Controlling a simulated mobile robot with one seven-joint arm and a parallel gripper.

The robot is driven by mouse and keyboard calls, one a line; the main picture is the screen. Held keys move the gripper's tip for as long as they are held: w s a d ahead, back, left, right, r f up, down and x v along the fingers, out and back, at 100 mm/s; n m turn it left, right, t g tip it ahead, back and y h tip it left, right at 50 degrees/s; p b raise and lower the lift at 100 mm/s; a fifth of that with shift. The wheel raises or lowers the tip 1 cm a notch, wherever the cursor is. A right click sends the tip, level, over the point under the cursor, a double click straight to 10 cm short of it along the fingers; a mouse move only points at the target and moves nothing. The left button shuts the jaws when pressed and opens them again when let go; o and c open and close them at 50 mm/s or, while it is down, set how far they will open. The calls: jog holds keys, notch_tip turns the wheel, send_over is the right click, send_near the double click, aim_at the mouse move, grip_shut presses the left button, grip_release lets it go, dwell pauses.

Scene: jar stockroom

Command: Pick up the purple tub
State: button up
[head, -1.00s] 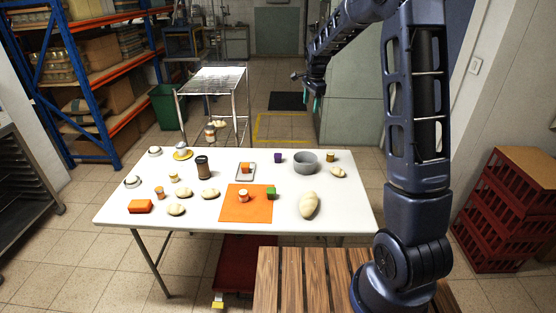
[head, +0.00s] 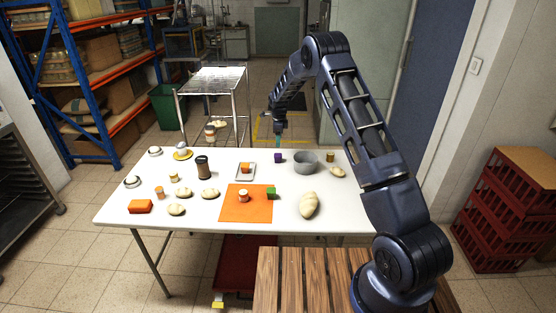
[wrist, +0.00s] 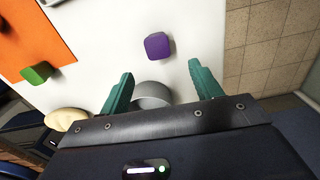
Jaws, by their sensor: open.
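The purple tub (head: 278,157) stands upright near the back edge of the white table, between the small tray and the grey bowl. In the wrist view the purple tub (wrist: 158,46) lies beyond the fingertips, roughly in line with the gap between them, with nothing around it. My gripper (head: 277,139) hangs over the table's back edge, above the tub and apart from it. Its two teal fingers are spread and empty in the wrist view (wrist: 160,76).
The grey bowl (head: 306,163) stands right of the tub and shows partly behind my fingers in the wrist view. A small tray (head: 245,171) with an orange block is to the left. The orange mat (head: 233,208) carries a green block (head: 271,193). A wire rack (head: 213,95) stands behind the table.

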aim_at(278, 155)
jog(key=f, duration=1)
jog(key=shift+s+a+f, duration=0.2)
jog(key=shift+f, duration=0.2)
jog(key=c, duration=1)
